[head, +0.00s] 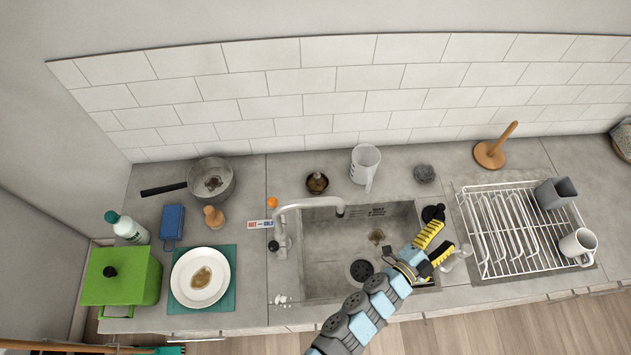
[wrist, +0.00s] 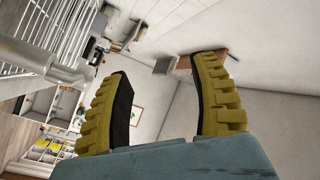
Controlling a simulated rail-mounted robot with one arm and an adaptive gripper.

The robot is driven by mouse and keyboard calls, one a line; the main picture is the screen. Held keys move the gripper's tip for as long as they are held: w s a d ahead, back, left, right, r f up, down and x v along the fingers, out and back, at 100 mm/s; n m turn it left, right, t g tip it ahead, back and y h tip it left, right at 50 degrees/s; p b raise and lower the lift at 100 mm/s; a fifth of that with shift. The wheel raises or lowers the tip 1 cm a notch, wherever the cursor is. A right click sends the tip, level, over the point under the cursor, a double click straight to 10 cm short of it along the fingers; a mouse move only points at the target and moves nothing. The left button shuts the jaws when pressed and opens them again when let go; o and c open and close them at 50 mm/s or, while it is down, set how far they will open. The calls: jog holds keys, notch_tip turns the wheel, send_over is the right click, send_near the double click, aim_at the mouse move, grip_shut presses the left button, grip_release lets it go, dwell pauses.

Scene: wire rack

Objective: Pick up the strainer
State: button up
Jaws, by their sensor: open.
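My gripper (head: 446,236) is open and empty above the right end of the sink, its yellow fingers pointing up and right. The wrist view shows both fingers of my gripper (wrist: 163,68) apart with nothing between them. A dark round perforated piece (head: 361,270) lies in the sink floor and looks like the drain strainer. A black round piece (head: 433,213) sits at the sink's right rim, just past my fingers; I cannot tell whether it is a strainer. A pale shiny object (head: 455,258) stands beside my lower finger, its kind unclear.
The sink (head: 320,285) has a tall faucet (head: 310,203) at its left. The white wire rack (head: 490,225) stands right of my gripper, holding a grey cup (head: 553,192) and a white mug (head: 578,244). A white jug (head: 365,165) and scourer (head: 424,173) stand behind the sink.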

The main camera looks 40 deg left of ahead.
jog(key=w+a+f+m+g+y+b, duration=0.1)
jog(key=w+a+f+g+y, duration=0.15)
jog(key=a+f, duration=0.25)
jog(key=w+a+f+m+g+y+b, duration=0.1)
jog(key=w+a+f+g+y+b, duration=0.15)
jog(key=a+f+y, duration=0.2)
jog(key=m+g+y+b, duration=0.5)
jog(key=g+y+b, duration=0.25)
jog(key=g, duration=0.65)
send_near(319, 176)
jog(key=x, duration=0.5)
jog(key=shift+s+a+f+p, duration=0.1)
jog(key=shift+s+a+p, duration=0.2)
jog(key=shift+p, duration=0.1)
jog(key=shift+w+x, duration=0.25)
jog(key=shift+x, duration=2.25)
